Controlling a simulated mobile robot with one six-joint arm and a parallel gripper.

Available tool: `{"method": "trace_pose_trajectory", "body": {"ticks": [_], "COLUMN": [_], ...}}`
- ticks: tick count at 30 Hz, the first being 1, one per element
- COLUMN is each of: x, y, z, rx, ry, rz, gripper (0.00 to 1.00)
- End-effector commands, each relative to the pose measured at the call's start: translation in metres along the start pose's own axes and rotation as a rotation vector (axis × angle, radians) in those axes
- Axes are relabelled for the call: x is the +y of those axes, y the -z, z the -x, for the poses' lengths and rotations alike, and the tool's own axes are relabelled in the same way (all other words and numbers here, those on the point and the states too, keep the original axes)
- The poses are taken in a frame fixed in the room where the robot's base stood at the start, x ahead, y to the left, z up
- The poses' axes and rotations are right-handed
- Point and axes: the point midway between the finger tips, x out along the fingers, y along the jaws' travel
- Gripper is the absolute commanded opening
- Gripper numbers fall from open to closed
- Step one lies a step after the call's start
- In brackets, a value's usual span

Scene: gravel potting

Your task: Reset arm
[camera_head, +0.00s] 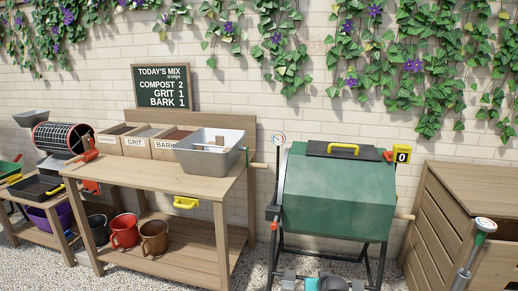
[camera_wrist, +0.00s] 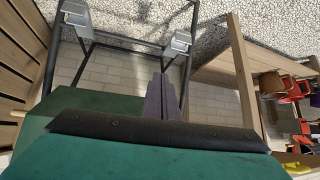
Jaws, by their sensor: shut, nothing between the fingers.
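In the wrist view my gripper (camera_wrist: 162,96) shows as two dark grey fingers pressed together, with nothing between them. Behind the fingers are the green mixing drum (camera_wrist: 90,102) and its black stand (camera_wrist: 125,39), seen upside down. In the head view the drum (camera_head: 335,195) hangs in its stand, with a black lid that has a yellow handle (camera_head: 343,148). Only small parts of my arm show at the bottom edge of the head view; the fingers cannot be made out there.
A wooden bench (camera_head: 150,182) left of the drum holds a grey tub (camera_head: 210,151) and bins labelled GRIT and BARK. Red (camera_head: 124,231) and brown (camera_head: 154,237) pots stand on its lower shelf. A wooden crate (camera_head: 455,215) stands at right. Gravel (camera_wrist: 240,20) covers the ground.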

Motion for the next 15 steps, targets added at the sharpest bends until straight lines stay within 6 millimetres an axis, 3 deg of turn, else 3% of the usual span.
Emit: {"method": "trace_pose_trajectory", "body": {"ticks": [15], "x": [-0.028], "y": [-0.152], "z": [0.008], "rx": [-0.364], "ry": [0.029], "rz": [0.026], "gripper": [0.00]}}
